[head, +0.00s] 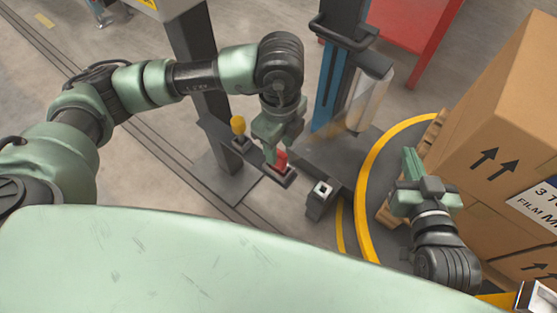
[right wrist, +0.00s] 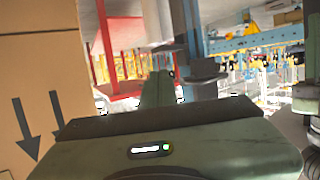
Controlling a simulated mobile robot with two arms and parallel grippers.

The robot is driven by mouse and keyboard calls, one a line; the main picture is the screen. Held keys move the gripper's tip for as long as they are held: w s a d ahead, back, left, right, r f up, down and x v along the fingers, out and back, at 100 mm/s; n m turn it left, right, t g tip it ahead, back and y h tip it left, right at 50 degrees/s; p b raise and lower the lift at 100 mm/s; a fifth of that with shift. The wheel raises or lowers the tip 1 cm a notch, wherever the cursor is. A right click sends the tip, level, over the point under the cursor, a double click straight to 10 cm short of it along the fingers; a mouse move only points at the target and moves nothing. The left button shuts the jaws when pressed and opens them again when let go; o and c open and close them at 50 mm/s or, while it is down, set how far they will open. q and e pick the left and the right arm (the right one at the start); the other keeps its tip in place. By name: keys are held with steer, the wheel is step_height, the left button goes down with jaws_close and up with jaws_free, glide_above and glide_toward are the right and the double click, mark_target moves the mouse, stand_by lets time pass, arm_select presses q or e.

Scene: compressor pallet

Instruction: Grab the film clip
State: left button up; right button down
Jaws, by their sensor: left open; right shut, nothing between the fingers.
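A red piece (head: 279,161) stands on a small dark base at the end of a dark bar. A yellow-topped piece (head: 238,126) stands farther left on the same bar. A dark block with a pale square top (head: 320,196) sits to the right of them. I cannot tell for certain which is the film clip. My left gripper (head: 274,145) is open, points down at the red piece and partly covers it; contact is unclear. My right gripper (head: 411,164) is shut and empty beside the cartons; its shut fingers also show in the right wrist view (right wrist: 158,90).
Stacked cartons (head: 490,120) stand on a wooden pallet at the right, inside a yellow floor ring (head: 366,185). A blue-and-dark mast (head: 330,85) carries a film roll (head: 370,92). A red frame (head: 422,40) stands behind. Grey floor is clear at the left.

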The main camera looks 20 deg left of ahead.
mark_target(281, 167)
arm_select(q)
step_height(281, 167, down, 4)
steer(key=shift+a+r+b, duration=0.15)
steer(key=shift+b, duration=0.3)
jaws_close()
arm_select(e)
step_height(281, 167, up, 6)
steer(key=w+a+t+y, duration=0.1)
steer(key=t, duration=0.2)
steer(key=shift+w+a+t, duration=0.15)
steer(key=shift+w+t, duration=0.1)
steer(key=shift+t, duration=0.05)
arm_select(q)
steer(key=shift+w+r, duration=0.1)
steer(key=shift+r, duration=0.05)
arm_select(e)
steer(key=shift+f, duration=0.2)
